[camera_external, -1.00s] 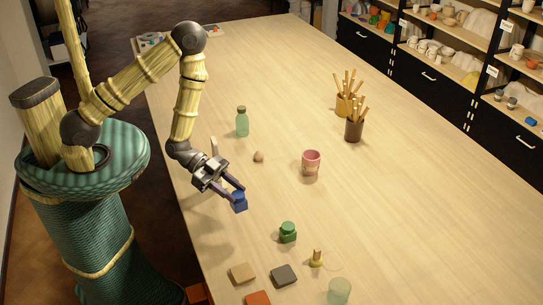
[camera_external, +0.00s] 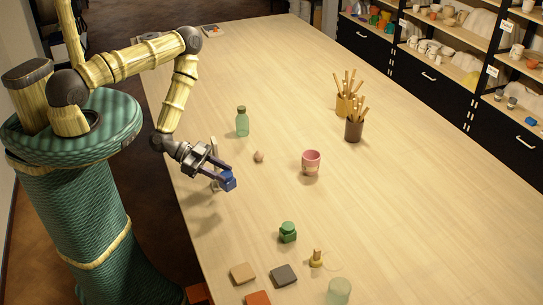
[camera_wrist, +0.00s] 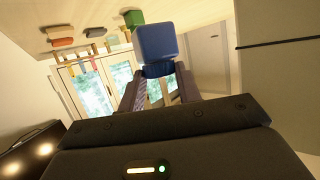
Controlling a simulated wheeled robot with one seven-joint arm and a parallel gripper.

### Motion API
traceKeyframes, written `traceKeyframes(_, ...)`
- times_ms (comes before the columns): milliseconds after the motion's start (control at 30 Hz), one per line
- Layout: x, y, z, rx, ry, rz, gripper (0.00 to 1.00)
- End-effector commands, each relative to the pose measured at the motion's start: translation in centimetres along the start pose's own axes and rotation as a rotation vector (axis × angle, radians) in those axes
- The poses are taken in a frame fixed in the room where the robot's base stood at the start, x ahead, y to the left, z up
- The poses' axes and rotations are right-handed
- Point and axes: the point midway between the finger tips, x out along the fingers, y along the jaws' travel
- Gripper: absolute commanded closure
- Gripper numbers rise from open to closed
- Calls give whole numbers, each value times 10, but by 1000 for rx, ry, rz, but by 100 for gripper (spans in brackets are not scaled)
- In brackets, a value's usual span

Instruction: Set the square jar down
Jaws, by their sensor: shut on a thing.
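The square jar is blue and boxy (camera_external: 228,181). My gripper (camera_external: 222,175) is shut on it near the left edge of the table (camera_external: 400,210). The jar appears tilted and held above the tabletop, though the exact gap is hard to tell. In the wrist view the jar (camera_wrist: 157,45) sits between the two fingertips (camera_wrist: 158,76), with its narrower end towards my gripper. The fingers hide part of that narrower end.
A pale upright post (camera_external: 214,147) stands close behind my gripper. A green jar (camera_external: 288,232), a pink cup (camera_external: 311,162), a small pinkish lump (camera_external: 259,156) and a green bottle (camera_external: 242,122) stand around. Bare wood lies between the blue and green jars.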

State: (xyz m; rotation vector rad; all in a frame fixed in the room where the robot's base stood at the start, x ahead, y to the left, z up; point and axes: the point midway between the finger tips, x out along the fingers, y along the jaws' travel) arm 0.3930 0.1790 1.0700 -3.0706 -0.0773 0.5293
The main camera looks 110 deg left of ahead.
Motion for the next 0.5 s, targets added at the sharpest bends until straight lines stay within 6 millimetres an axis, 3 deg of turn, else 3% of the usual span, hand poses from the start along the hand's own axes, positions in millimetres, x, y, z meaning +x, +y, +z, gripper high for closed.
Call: traceKeyframes(500,-2,-4,12,-40,-8,-22,95)
